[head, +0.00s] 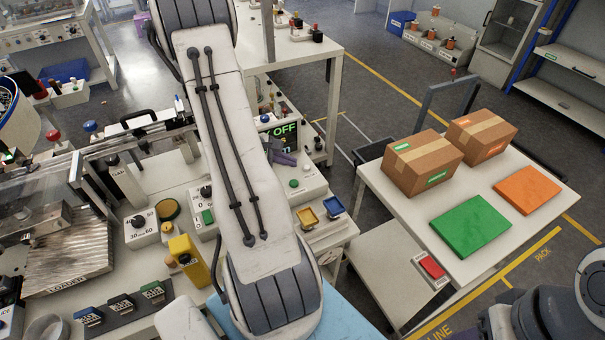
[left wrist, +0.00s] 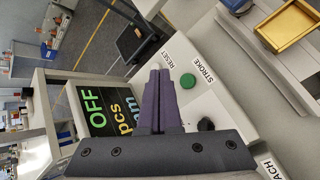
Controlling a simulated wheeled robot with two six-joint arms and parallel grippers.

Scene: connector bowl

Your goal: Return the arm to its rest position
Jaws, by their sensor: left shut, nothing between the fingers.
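My left arm (head: 235,150) comes across the head view from the top and bends at a large joint low in the middle. My left gripper (left wrist: 160,72) shows in the left wrist view with its purple fingers shut together and nothing between them. It is above the counter box (left wrist: 215,75), near the green button (left wrist: 188,81) and the lit display (left wrist: 98,108). I cannot tell whether the fingers touch the box.
A yellow tray (head: 307,217) and a blue tray (head: 333,207) lie right of the arm. A white cart (head: 395,215) at right carries two cardboard boxes (head: 423,162), a green mat (head: 470,226) and an orange mat (head: 527,189). The left bench holds a press, knobs and a yellow block (head: 188,260).

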